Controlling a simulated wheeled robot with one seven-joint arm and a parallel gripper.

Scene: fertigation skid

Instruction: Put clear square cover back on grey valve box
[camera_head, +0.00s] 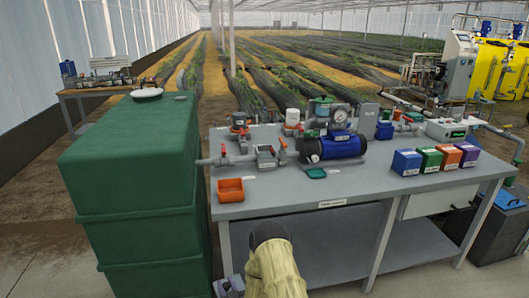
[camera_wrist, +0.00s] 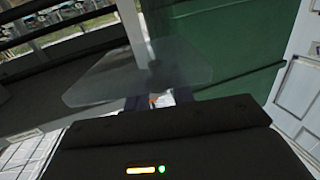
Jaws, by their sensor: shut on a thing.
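A clear square cover (camera_wrist: 105,82) spans the upper middle of the wrist view, seen tilted. My gripper (camera_wrist: 159,99) is shut on it near its lower middle, where a small knob-like part shows between the fingers. In the head view my arm rises at the bottom centre, in front of the bench; the fingers and cover cannot be made out there. The grey valve box (camera_head: 266,154) sits in the grey pipe run on the left part of the bench, apart from the cover. Its top looks open, with a red-handled valve beside it.
A large green tank (camera_head: 130,160) stands close on the left. The bench's front middle is mostly clear.

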